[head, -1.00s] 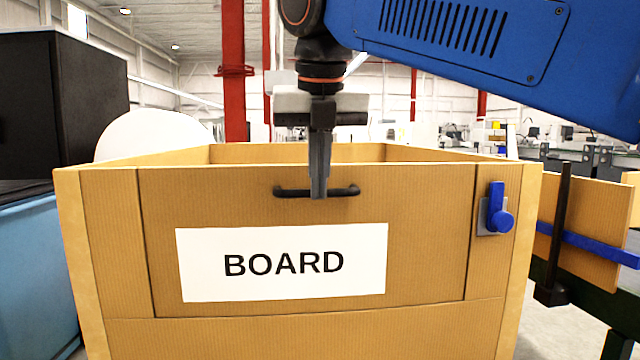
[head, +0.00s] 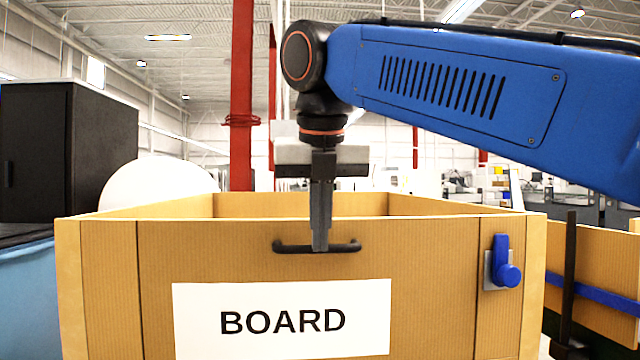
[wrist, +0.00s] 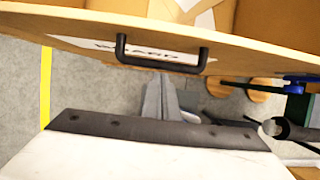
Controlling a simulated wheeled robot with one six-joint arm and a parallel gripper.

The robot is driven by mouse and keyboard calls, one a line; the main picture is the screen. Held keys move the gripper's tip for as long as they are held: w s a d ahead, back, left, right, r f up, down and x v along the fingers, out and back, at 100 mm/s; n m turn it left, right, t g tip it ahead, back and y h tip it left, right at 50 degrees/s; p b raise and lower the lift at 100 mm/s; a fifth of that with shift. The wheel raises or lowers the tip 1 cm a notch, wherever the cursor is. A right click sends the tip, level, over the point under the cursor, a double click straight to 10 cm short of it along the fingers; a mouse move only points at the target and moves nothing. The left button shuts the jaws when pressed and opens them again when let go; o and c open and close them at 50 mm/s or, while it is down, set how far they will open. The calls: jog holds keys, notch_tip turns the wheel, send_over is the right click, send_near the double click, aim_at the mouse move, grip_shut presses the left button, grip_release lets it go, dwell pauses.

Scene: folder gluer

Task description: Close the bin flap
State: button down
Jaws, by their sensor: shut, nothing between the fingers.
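The bin flap (head: 420,255) is the upright cardboard-brown front panel of the bin, with a white BOARD label (head: 281,318). It stands in line with the side posts. A black bar handle (head: 345,246) sits near its top edge. A blue latch (head: 503,262) on a grey plate is at the right, its lever pointing up. My gripper (head: 320,246) is shut and empty, pointing down in front of the handle's middle. In the wrist view the fingers (wrist: 162,84) are on the outer side of the flap, close by the handle (wrist: 160,60); contact cannot be told.
A black cabinet (head: 70,150) and a blue container (head: 28,300) stand at the left. A white rounded object (head: 160,183) is behind the bin. At the right are a black post (head: 568,280) and a brown panel with a blue rail (head: 605,292).

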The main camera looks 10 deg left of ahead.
notch_tip(320, 180, up, 9)
jog(key=w, duration=0.2)
jog(key=shift+a+f, duration=0.2)
jog(key=shift+a, duration=0.1)
dwell(0.3)
